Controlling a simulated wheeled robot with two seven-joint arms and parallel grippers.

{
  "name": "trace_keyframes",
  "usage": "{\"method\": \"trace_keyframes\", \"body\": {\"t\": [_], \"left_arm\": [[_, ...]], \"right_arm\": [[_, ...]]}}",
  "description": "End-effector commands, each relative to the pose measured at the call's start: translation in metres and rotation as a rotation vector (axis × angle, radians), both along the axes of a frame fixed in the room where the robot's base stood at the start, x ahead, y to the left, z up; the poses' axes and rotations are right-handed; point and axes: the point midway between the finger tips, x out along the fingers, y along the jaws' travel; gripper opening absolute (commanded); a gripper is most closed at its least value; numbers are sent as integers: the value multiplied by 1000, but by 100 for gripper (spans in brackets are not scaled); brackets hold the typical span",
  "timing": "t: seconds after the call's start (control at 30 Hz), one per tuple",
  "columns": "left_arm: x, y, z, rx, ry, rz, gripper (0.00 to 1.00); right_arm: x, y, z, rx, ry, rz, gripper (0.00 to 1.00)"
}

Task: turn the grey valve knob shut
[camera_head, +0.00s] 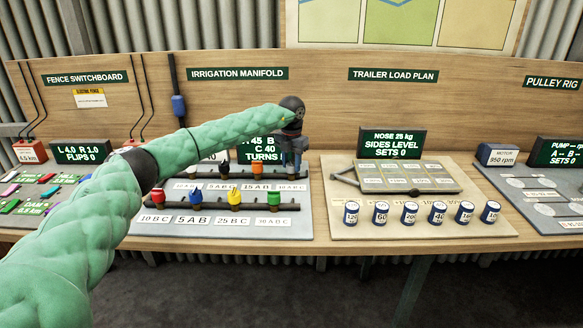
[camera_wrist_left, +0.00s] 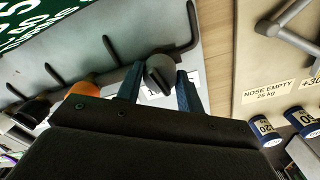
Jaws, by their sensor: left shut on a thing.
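The grey valve knob (camera_wrist_left: 157,70) has a round top with a dark slot line across it in the left wrist view. It sits between the two blue fingers of my left gripper (camera_wrist_left: 159,84), which is shut on it. In the head view my left gripper (camera_head: 291,158) reaches down from above at the right end of the upper pipe of the irrigation manifold (camera_head: 307,226). The fingers and wrist largely hide the knob there. My right gripper is not in view.
Beside the grey knob stand an orange knob (camera_head: 257,165) and a black knob (camera_head: 224,168). The manifold display (camera_head: 262,150) is partly hidden by my arm. The trailer board (camera_head: 340,228) lies to the right.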

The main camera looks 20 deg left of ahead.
Motion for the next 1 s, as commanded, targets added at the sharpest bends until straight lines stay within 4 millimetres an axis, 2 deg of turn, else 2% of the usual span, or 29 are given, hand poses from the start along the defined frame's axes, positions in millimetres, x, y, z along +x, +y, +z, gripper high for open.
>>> {"method": "trace_keyframes", "body": {"t": [0.1,0.4,0.97,1.0], "left_arm": [[1,1,0,-1,-4,-76,14],[1,1,1,-1,-3,-202,14],[1,1,2,0,-3,-235,14],[1,1,2,0,-3,-235,39]], "right_arm": [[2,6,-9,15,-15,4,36],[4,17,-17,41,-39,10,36],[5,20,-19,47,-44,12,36],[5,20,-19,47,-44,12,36]]}}
